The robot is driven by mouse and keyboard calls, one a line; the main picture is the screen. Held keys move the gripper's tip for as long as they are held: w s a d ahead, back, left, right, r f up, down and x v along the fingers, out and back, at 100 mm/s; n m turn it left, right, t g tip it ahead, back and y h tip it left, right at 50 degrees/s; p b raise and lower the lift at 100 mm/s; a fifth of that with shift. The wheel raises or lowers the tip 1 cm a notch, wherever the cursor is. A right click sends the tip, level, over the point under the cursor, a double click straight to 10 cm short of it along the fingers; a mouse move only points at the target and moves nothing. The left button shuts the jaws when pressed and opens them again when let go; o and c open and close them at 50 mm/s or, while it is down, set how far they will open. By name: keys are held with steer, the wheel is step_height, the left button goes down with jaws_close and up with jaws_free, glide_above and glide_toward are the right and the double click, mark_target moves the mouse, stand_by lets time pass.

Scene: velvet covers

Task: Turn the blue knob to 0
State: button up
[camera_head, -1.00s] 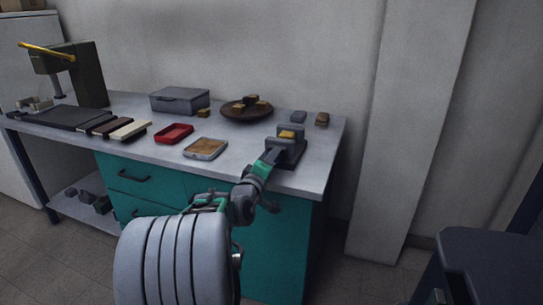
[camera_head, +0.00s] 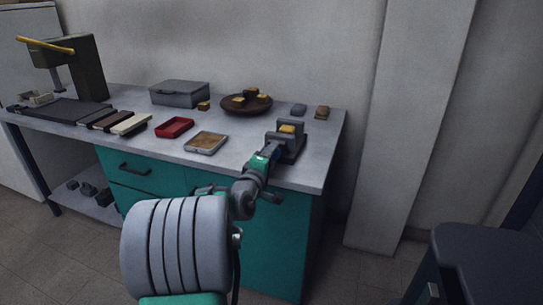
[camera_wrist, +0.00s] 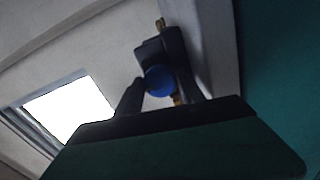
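The blue knob (camera_wrist: 159,80) shows in the wrist view as a round blue disc on the front of a dark device. In the head view, the grey device (camera_head: 289,139) with a yellow piece in it stands at the right end of the worktop. My gripper (camera_wrist: 160,82) has one dark finger on each side of the knob. The fingers stand apart, and I cannot tell whether they touch it. In the head view, my gripper (camera_head: 271,153) is right in front of the device, and a little blue shows there. The knob's marks cannot be read.
A tan-filled tray (camera_head: 206,143), a red tray (camera_head: 174,128) and a brown round dish (camera_head: 246,105) stand left of the device. A grey lidded box (camera_head: 180,93) is at the back. A dark stool (camera_head: 485,262) stands at right.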

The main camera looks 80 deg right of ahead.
steer(key=o, duration=0.4)
steer(key=shift+f, duration=0.1)
